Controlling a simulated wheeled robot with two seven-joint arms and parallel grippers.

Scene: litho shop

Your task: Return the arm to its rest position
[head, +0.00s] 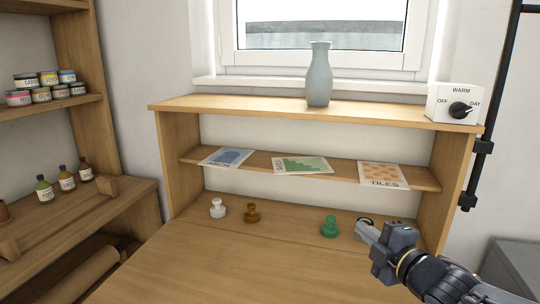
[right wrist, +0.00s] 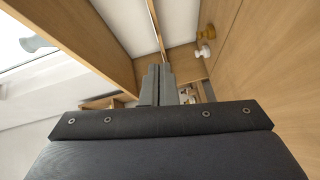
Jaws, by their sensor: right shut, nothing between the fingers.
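My right gripper (head: 368,232) is at the lower right of the head view, in front of the right part of the wooden shelf unit. Its fingers are closed together with nothing between them; the shut fingers also show in the right wrist view (right wrist: 158,85). A dark round piece (head: 366,221) is partly hidden behind the fingertips; I cannot tell whether they touch. A green stamp-like piece (head: 329,227) stands just left of the gripper. A brown one (head: 252,213) and a white one (head: 217,208) stand further left. My left gripper does not show.
The shelf unit (head: 290,108) carries a grey-blue vase (head: 319,75) and a dial box (head: 455,104) on top. Printed cards (head: 302,165) lie on its middle shelf. Jars and bottles (head: 67,179) stand at left. The front tabletop (head: 220,265) is clear.

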